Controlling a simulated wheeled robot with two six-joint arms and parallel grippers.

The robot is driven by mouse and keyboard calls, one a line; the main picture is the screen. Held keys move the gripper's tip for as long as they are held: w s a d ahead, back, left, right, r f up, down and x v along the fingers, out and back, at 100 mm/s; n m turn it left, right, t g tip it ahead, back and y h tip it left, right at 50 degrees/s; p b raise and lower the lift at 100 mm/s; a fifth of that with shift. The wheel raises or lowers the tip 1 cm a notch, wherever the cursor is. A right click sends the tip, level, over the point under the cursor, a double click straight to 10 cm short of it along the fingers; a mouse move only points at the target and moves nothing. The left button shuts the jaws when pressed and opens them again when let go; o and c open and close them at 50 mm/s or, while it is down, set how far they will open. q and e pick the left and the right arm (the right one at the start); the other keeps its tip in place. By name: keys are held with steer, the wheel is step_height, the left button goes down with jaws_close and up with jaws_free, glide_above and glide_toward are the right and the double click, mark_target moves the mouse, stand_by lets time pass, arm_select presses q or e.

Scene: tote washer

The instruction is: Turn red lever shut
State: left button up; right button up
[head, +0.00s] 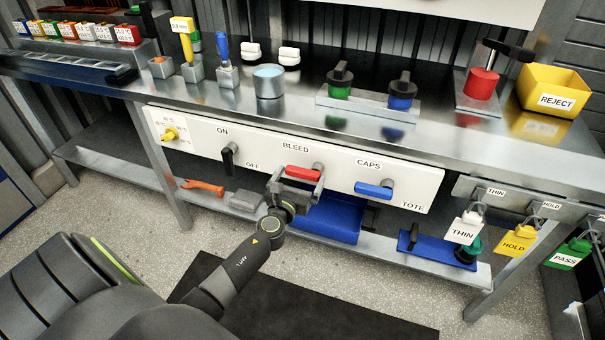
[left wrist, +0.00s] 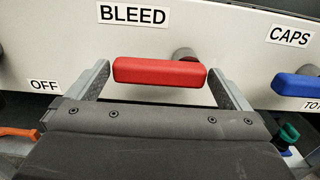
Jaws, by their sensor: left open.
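The red lever (head: 303,172) sits on the white front panel (head: 255,163) under the label BLEED. Its handle lies level and points left from a round grey pivot. My left gripper (head: 297,188) is open, just in front of and below the handle. In the left wrist view, the red lever (left wrist: 160,72) lies between the spread fingers of my left gripper (left wrist: 160,85), one finger near each end. I cannot tell whether either finger touches it. My right gripper does not show.
A blue lever (head: 374,189) under CAPS is to the right, and a black lever (head: 228,160) beside ON and OFF is to the left. A blue bin (head: 330,222) stands on the lower shelf below. Tags THIN, HOLD and PASS hang at the right.

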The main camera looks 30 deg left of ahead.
arm_select(q)
steer(key=shift+x, duration=1.25)
steer(key=shift+c, duration=0.3)
steer(key=c, duration=1)
